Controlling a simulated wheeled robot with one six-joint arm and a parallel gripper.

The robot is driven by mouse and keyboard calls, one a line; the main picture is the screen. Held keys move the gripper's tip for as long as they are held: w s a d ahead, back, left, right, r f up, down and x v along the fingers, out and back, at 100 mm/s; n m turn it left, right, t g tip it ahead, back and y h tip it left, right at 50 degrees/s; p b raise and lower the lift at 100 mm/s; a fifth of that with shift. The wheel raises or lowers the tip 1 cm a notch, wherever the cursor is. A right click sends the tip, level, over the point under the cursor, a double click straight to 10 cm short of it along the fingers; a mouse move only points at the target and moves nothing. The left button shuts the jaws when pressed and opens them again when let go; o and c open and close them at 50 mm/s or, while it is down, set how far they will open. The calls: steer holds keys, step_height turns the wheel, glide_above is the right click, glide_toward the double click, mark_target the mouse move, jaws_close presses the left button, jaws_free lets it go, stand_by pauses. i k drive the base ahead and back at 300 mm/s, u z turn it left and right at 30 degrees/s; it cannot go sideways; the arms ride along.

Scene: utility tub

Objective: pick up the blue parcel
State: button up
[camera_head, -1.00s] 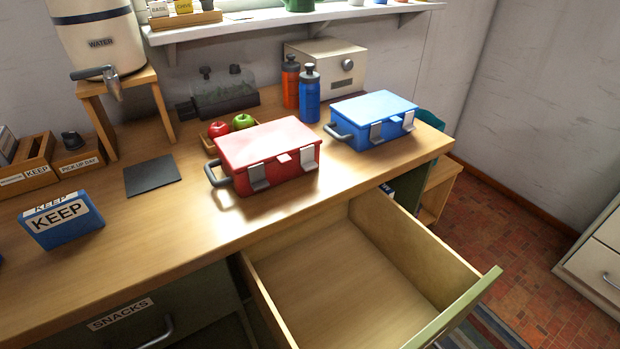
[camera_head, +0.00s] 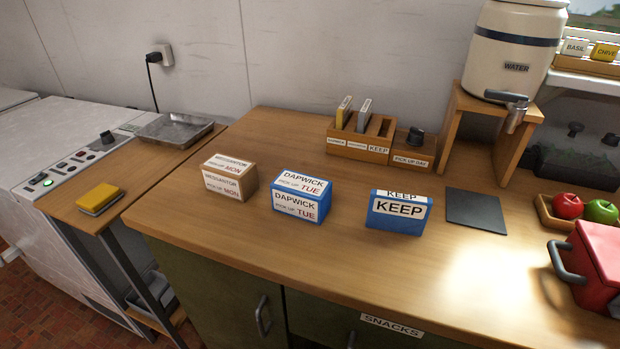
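Two blue parcels stand on the wooden counter. One blue parcel (camera_head: 301,198) is labelled "DAPWICK, PICK UP TUE" and stands in the middle of the view. The other blue parcel (camera_head: 397,210) is labelled "KEEP" and stands to its right, with a gap between them. A brown parcel (camera_head: 229,178) labelled "MESSANTOR, PICK UP MON" stands to the left of both. All three are apart from each other, with their labels facing me. My gripper is not in view.
Behind the parcels are a wooden card holder (camera_head: 361,141) and a "PICK UP DAY" box with a dark knob (camera_head: 411,148). A dark mat (camera_head: 473,209), a water dispenser (camera_head: 513,50) and a red box (camera_head: 597,262) are at right. The counter in front of the parcels is clear.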

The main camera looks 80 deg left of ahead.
mark_target(307, 198)
steer(key=u, duration=2.4)
steer(key=k, duration=0.55)
steer(key=u, duration=0.9)
steer(key=i, duration=1.05)
steer(key=z, duration=0.25)
